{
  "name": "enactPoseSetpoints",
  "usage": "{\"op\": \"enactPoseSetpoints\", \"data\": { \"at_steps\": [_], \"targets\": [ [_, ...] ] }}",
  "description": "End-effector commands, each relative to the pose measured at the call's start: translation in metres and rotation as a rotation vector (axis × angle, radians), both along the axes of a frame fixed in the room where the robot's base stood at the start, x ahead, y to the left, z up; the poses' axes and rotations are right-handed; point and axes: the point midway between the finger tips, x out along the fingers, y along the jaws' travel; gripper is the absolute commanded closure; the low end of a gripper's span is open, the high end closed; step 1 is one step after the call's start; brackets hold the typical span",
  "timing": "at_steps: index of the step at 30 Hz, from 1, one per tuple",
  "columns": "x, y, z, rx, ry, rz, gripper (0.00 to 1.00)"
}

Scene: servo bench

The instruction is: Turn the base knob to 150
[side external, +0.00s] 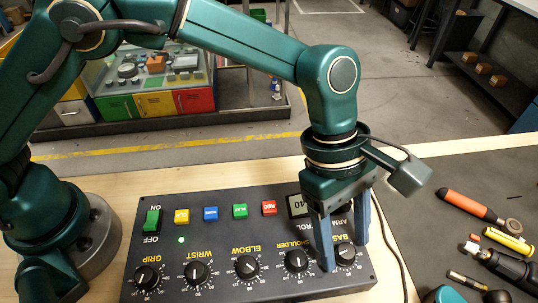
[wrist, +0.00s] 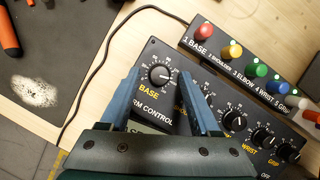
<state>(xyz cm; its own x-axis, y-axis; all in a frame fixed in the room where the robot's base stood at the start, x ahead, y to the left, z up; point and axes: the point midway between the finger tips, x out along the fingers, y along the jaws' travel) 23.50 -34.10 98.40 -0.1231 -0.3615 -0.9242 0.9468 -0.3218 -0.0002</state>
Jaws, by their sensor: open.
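The black base knob (side external: 346,250) sits at the right end of the dark control panel (side external: 215,283), beside the shoulder knob (side external: 296,260). In the wrist view the base knob (wrist: 162,74) shows above the BASE label, inside a ring of marks; its pointer setting is too small to read surely. My gripper (side external: 346,254) points down over that end of the panel, its blue fingers apart on either side of the base knob. The wrist view also shows my gripper (wrist: 160,77) open around the knob, without visible contact. A small display (side external: 298,205) is partly hidden behind my gripper.
Elbow (side external: 246,266), wrist (side external: 196,273) and grip (side external: 148,277) knobs line the panel, with coloured buttons and a green switch (side external: 152,221) behind. A box of coloured buttons (wrist: 250,68) lies close by. Tools, including an orange-handled screwdriver (side external: 468,204), lie on a dark mat at right.

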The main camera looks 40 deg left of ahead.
Motion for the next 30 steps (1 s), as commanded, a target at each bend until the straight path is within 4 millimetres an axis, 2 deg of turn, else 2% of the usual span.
{"op": "enactPoseSetpoints", "data": {
  "at_steps": [9,11,12,14,15,20,30],
  "targets": [
    [-0.0005,-0.0018,-0.0041,-0.001,-0.001,0.000,0.37],
    [-0.0005,-0.0017,-0.0040,-0.001,-0.001,0.000,0.56],
    [-0.0005,-0.0017,-0.0040,-0.001,-0.001,0.000,0.71],
    [-0.0005,-0.0017,-0.0039,-0.001,-0.001,0.000,0.94],
    [-0.0005,-0.0017,-0.0039,-0.001,0.000,0.000,1.00],
    [-0.0002,-0.0019,-0.0039,-0.001,0.000,-0.012,1.00],
    [0.0019,-0.0030,-0.0040,-0.002,0.000,-0.219,1.00]
  ]
}}
